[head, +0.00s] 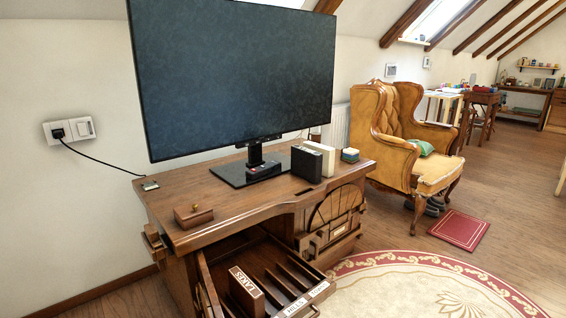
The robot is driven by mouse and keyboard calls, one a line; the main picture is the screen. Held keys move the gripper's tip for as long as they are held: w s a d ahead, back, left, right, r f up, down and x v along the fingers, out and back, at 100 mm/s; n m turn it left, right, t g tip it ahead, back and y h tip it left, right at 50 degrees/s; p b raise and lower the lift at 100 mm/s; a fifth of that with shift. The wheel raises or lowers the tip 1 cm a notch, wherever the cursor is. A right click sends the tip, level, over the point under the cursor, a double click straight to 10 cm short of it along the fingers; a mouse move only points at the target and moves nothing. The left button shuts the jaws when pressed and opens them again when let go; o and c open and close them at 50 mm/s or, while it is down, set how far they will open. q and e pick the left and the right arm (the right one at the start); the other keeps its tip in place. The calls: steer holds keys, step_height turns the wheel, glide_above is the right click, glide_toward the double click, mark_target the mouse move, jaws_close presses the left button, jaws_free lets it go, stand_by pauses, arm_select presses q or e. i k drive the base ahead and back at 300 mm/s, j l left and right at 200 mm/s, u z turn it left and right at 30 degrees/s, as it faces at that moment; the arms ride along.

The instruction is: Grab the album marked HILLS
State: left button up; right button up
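An open drawer (310,296) with several upright dividers juts out of the wooden desk's lower left. A white label reading HILLS (295,306) shows at its front edge, near the bottom of the picture. I cannot tell whether this label is on an album or on the drawer front. A brown album marked LAKES (246,290) stands upright in the drawer's left part. A black upright box-like album (307,164) and a white one (322,157) stand side by side on the desk, with no readable marking. Neither of my grippers is in view.
A large monitor (235,75) stands on the desk (240,207), with a small wooden block (193,215) at front left and a small colourful stack (350,155) at right. A yellow armchair (410,140), a red mat (459,229) and a round rug (420,285) lie to the right.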

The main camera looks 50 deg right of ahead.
mark_target(306, 164)
steer(key=z, duration=1.6)
steer(key=i+l+z, duration=0.5)
steer(key=i+l, duration=0.2)
steer(key=i+l+u, duration=0.1)
steer(key=i+u, duration=0.15)
steer(key=i, duration=0.2)
steer(key=i+l+u, duration=0.3)
steer(key=i, duration=0.15)
